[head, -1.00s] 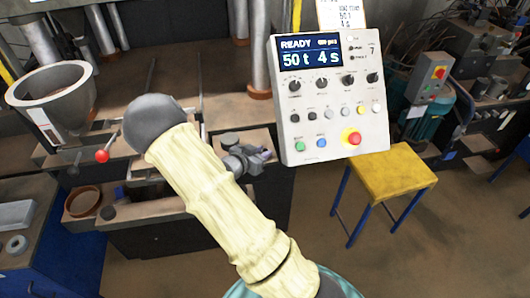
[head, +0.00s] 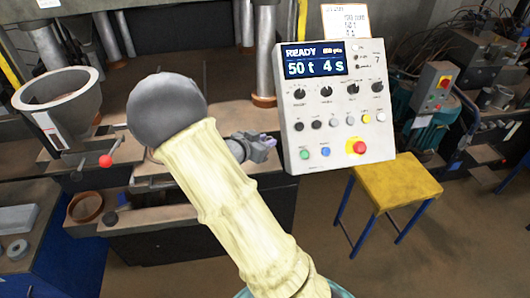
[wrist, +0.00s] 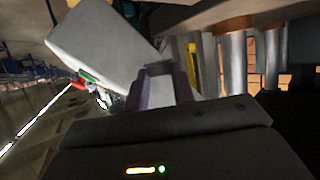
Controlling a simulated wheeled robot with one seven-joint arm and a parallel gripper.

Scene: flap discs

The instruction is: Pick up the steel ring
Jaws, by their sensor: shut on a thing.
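My gripper (head: 270,143) is at the end of my arm in the head view, in front of the press bench and just left of the control panel. Its two purple fingers show in the wrist view (wrist: 160,88), shut on a small grey piece, the steel ring (wrist: 158,68), seen edge-on between the fingertips. Its round shape does not show there, and in the head view it is too small to make out. It is held in the air. Another grey ring (head: 17,250) lies flat on the blue bench at the far left.
The control panel (head: 335,110) stands close to the right of my gripper. A yellow stool (head: 397,184) is below it. A grey hopper (head: 62,105), a red-knobbed lever (head: 105,161) and a brown round dish (head: 85,207) are at left. Steel press columns (head: 264,50) rise behind.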

